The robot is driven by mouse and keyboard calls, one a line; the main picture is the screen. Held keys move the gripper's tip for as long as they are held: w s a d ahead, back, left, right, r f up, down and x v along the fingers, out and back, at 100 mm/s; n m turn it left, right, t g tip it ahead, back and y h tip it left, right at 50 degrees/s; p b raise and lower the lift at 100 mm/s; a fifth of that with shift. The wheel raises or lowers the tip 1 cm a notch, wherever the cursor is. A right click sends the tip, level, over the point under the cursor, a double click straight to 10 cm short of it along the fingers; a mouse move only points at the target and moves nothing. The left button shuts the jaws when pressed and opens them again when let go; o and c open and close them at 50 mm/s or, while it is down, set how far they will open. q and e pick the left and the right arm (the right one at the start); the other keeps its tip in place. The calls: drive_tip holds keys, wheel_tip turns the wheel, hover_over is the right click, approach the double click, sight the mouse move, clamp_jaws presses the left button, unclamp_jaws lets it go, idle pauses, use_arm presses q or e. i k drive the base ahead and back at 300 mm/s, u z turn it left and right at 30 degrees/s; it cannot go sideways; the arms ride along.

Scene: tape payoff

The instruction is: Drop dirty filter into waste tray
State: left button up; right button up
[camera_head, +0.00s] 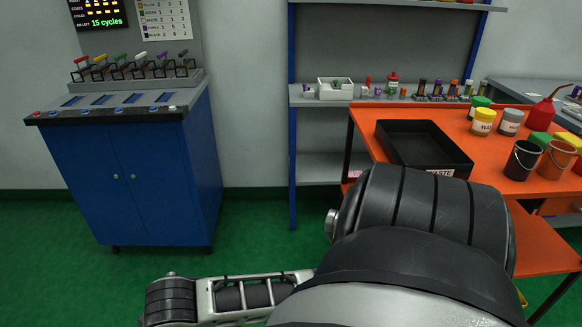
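The waste tray (398,160) is a black, shallow rectangular tray with a white label reading WASTE on its front side. It lies on the left part of the orange table and its inside looks empty. I cannot make out a dirty filter anywhere in this view. Neither of my grippers shows. One of my arms fills the lower middle, with a large black and grey joint just in front of the tray and a thinner link reaching left. It hides part of the table's front.
The orange table (365,124) also holds jars, a black bucket (521,160), an orange bucket (556,158) and a red oil can (541,113). Behind is a grey shelf with a white bin (335,95) and small bottles. A blue cabinet (130,180) stands left. Green floor between is clear.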

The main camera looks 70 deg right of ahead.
sight(421, 152)
drive_tip(key=z, duration=2.2)
